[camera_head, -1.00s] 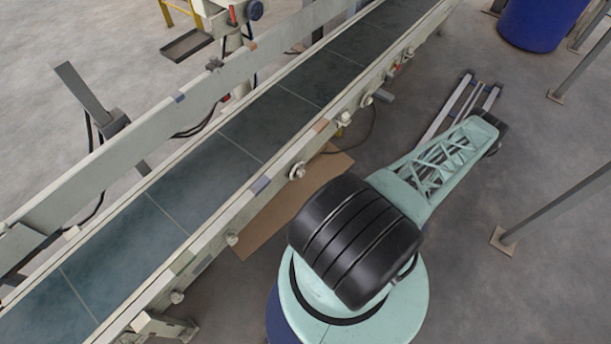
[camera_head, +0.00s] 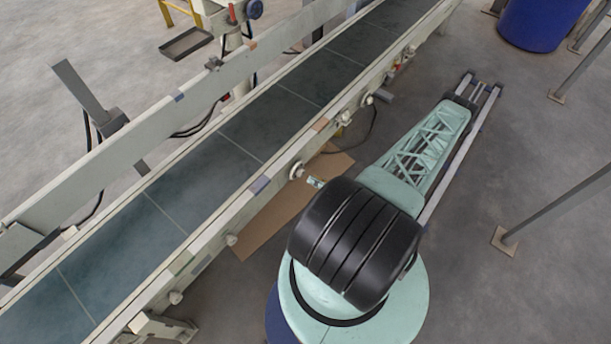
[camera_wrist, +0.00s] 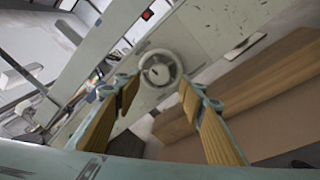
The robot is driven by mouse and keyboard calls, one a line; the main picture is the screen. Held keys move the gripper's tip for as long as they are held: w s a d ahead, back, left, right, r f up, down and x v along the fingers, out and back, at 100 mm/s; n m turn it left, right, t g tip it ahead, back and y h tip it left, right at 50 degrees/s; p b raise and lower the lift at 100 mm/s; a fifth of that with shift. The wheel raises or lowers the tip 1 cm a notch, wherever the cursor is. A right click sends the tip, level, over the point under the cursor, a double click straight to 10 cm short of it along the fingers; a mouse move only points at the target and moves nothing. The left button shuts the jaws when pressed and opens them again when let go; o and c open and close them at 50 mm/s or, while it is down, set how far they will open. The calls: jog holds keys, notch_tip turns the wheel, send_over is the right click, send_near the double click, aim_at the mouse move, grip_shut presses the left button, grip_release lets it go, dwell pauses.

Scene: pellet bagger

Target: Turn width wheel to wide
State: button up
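A pale round hand wheel (camera_wrist: 160,70) shows in the wrist view on the side of the conveyor frame, just beyond my fingertips. My gripper (camera_wrist: 158,92) is open and empty, with one tan-padded finger on each side of the wheel in the picture. A gap to the wheel seems to remain, but I cannot tell its size. In the head view, a small pale wheel (camera_head: 297,171) sits on the conveyor's near side rail. The tip of my gripper (camera_head: 315,182) shows just right of it; the rest is hidden behind my arm. I can read no width marking.
Flat brown cardboard (camera_head: 255,222) lies below. A blue drum (camera_head: 540,22) and grey posts (camera_head: 555,210) stand right, with clear floor between.

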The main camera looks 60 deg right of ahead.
aim_at(303, 174)
jog(key=shift+w+b, duration=0.5)
jog(key=shift+w, duration=2.3)
jog(key=c, duration=0.8)
jog(key=shift+c, duration=0.2)
